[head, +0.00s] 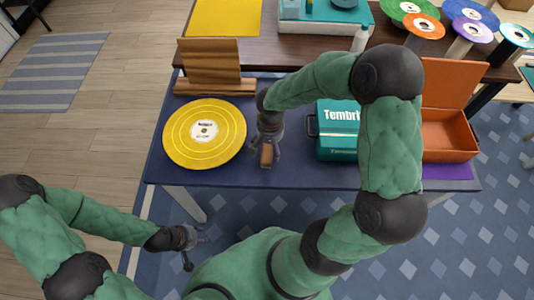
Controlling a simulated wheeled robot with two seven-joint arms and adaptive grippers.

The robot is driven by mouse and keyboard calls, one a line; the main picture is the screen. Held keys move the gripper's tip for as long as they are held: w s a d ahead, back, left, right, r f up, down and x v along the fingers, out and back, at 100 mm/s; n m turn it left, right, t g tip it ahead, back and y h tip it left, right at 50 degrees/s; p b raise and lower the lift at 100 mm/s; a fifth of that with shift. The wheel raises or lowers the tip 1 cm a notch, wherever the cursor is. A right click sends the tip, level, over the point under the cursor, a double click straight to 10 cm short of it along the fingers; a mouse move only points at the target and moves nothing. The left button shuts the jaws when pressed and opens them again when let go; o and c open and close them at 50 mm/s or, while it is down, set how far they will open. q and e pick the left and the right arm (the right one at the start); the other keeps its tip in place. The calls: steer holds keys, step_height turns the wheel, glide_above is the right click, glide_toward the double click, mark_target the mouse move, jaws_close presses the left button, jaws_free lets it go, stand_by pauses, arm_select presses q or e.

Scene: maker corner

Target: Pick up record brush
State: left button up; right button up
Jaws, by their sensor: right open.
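The record brush, which looks like a small brown wooden block (267,156), lies on the dark blue table (290,178), right of the yellow record (180,140). My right gripper (266,150) reaches down over the brush from behind, with its fingers open around or just beside it. I cannot tell whether they touch it. The gripper hides part of the brush. My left gripper (195,252) is open and empty, in front of the table's front edge and below the tabletop in the picture.
A wooden stand (210,62) is behind the yellow record. A teal box labelled "Tembri" (336,135) stands right of the brush, partly behind my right arm. An open orange box (450,135) is further right. A brown table (270,50) behind holds colourful discs and a white bottle (360,38).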

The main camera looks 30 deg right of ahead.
steer(key=shift+f, duration=0.5)
steer(key=c, duration=1.3)
steer(key=shift+r, duration=0.1)
